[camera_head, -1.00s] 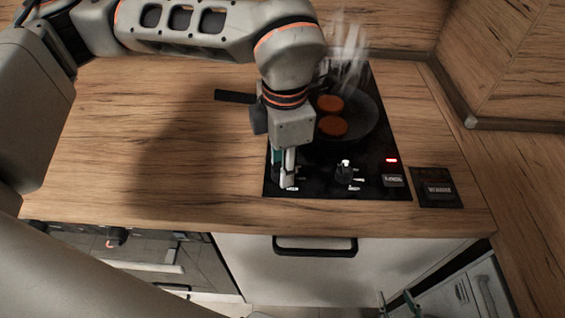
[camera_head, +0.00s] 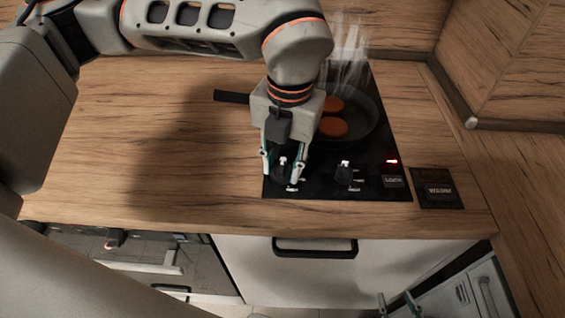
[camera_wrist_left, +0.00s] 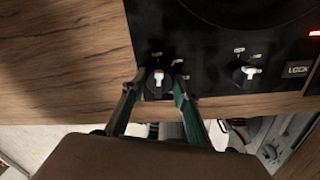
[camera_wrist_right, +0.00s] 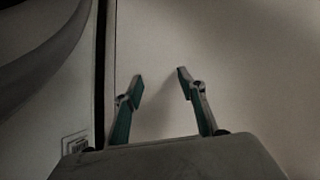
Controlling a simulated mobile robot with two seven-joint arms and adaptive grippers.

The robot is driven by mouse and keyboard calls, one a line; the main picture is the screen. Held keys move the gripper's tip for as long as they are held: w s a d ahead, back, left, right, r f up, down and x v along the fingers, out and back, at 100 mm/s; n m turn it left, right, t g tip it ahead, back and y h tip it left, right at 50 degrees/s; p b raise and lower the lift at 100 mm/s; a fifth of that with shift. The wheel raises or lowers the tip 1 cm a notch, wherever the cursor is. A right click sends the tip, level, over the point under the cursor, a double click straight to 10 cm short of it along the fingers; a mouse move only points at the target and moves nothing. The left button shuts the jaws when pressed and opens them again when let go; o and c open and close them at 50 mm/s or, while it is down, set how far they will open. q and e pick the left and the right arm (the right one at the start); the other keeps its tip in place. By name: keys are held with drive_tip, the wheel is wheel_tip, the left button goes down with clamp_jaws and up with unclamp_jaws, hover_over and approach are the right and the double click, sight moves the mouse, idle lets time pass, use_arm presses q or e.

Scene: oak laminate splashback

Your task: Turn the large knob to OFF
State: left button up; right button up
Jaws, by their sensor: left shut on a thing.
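Two dark knobs with white pointers sit on the front of the black hob. My left gripper (camera_head: 284,172) has its fingers on both sides of the left knob (camera_wrist_left: 158,84) and is shut on it. The right knob (camera_head: 344,173) stands apart from the fingers; it also shows in the left wrist view (camera_wrist_left: 247,74). The small white marks by the knobs are too small to read, and which knob is larger is hard to tell. My right gripper (camera_wrist_right: 160,78) is open and empty in front of a pale surface; its fingertips (camera_head: 398,300) show low in the head view.
A pan (camera_head: 360,122) with two orange-brown rounds steams on the hob (camera_head: 318,183), its handle pointing left. A red light (camera_head: 391,161), a LOCK button (camera_wrist_left: 297,70) and a WARM switch (camera_head: 440,191) lie right of the knobs. The wooden counter (camera_head: 130,130) at left is clear.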

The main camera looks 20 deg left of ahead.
sight(286, 170)
use_arm(q)
drive_tip(key=shift+n, duration=0.7)
drive_tip(key=o, duration=1.1)
drive_tip(key=r, duration=1.2)
drive_tip(key=shift+d, duration=0.3)
